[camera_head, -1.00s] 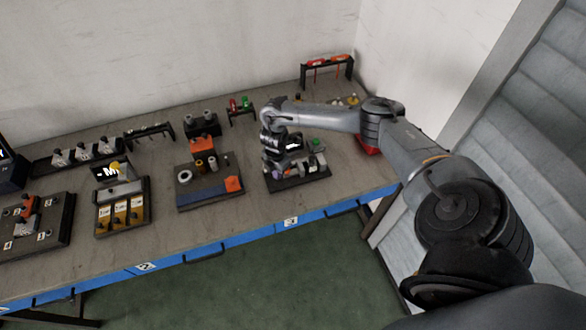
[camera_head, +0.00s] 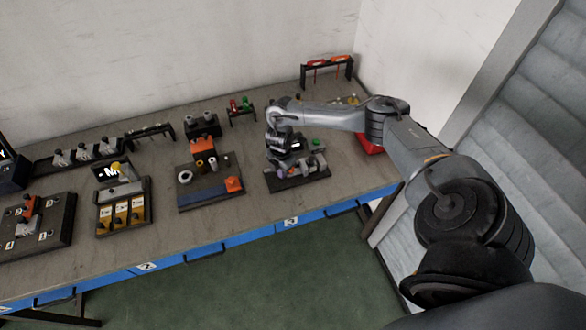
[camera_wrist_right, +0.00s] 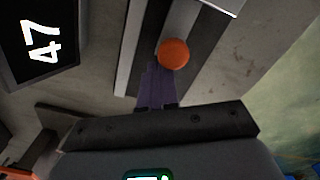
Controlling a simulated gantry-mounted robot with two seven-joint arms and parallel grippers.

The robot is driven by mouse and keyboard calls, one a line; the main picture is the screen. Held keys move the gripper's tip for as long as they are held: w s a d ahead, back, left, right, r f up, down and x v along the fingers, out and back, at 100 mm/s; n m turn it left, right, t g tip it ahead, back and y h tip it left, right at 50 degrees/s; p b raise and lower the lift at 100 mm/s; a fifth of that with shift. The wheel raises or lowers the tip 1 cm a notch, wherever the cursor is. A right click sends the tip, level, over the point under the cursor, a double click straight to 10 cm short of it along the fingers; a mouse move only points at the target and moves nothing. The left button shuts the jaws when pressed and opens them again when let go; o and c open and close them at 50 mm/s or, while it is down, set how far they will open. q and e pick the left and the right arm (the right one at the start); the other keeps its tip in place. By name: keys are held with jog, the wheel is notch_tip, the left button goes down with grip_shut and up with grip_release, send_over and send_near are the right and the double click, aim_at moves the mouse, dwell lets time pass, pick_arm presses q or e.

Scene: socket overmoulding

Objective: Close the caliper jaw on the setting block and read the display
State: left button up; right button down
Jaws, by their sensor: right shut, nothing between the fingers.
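The measuring fixture stands on a dark base plate (camera_head: 290,184) at the right end of the bench. My right gripper (camera_head: 283,164) is over its left part and hides much of it. In the right wrist view my gripper's fingers (camera_wrist_right: 155,86) are shut with nothing between them. I cannot clearly make out the setting block. My left gripper is not in view.
A small green part (camera_head: 316,142) is at the fixture's back. A red bin (camera_head: 370,144) is to the right, near my arm.

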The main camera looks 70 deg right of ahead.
jog(key=shift+s+d, duration=0.4)
jog(key=shift+s+d+p, duration=0.25)
jog(key=shift+s+p, duration=0.05)
jog(key=shift+s+d, duration=0.15)
dwell(0.3)
jog(key=shift+d, duration=0.1)
dwell(0.6)
jog(key=shift+w+a, duration=0.25)
dwell(0.3)
jog(key=shift+a+r+p, duration=0.1)
jog(key=shift+p, duration=0.25)
notch_tip(320, 180, up, 4)
jog(key=p, duration=0.3)
jog(key=shift+w+a+p, duration=0.15)
jog(key=shift+p, duration=0.15)
notch_tip(320, 180, up, 4)
jog(key=p, duration=0.4)
